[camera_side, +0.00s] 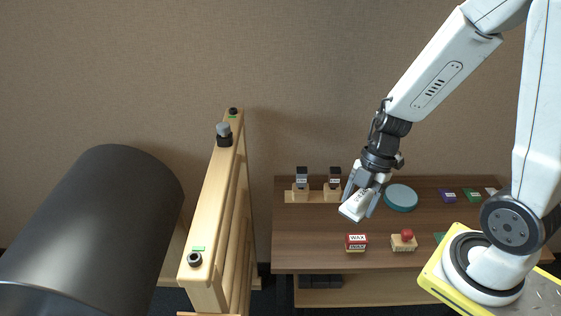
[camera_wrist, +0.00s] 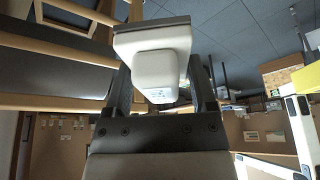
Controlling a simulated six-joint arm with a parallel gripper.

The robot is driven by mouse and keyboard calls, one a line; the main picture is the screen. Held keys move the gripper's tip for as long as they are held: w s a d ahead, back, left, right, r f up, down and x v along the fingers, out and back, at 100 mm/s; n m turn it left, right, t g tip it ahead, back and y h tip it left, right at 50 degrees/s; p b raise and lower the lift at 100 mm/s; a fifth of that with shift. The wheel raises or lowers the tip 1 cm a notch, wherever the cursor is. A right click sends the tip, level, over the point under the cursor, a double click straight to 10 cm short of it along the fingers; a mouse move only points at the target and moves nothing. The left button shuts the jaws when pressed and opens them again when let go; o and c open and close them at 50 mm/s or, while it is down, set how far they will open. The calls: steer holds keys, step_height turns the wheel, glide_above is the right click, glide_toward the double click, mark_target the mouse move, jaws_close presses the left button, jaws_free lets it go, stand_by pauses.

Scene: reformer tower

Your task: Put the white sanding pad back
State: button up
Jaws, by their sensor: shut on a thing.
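The white sanding pad (camera_side: 355,206) is in my gripper (camera_side: 362,193), held tilted in the air above the wooden table (camera_side: 310,225) in the side view. In the wrist view the pad (camera_wrist: 155,65) shows as a white block with a flat plate along its top, between the two dark fingers of my gripper (camera_wrist: 160,88). The gripper is shut on it.
A teal disc (camera_side: 400,198) lies right of my gripper. A red and white wax tin (camera_side: 356,243) and a wooden block with a red knob (camera_side: 403,241) stand at the front. A wooden frame (camera_side: 215,210) and a dark padded cylinder (camera_side: 90,235) are at left.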

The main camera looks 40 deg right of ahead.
step_height(320, 180, down, 15)
stand_by(0.6)
steer(key=shift+w+r, duration=0.1)
glide_above(301, 249)
steer(key=s, duration=0.1)
steer(key=f, duration=0.5)
steer(key=d+f, duration=0.1)
steer(key=f, duration=0.2)
steer(key=shift+s+f, duration=0.1)
steer(key=shift+f, duration=0.1)
steer(key=shift+w+f, duration=0.4)
steer(key=shift+f, duration=0.05)
steer(key=shift+w+f, duration=0.3)
steer(key=shift+f, duration=1.55)
steer(key=shift+f, duration=0.15)
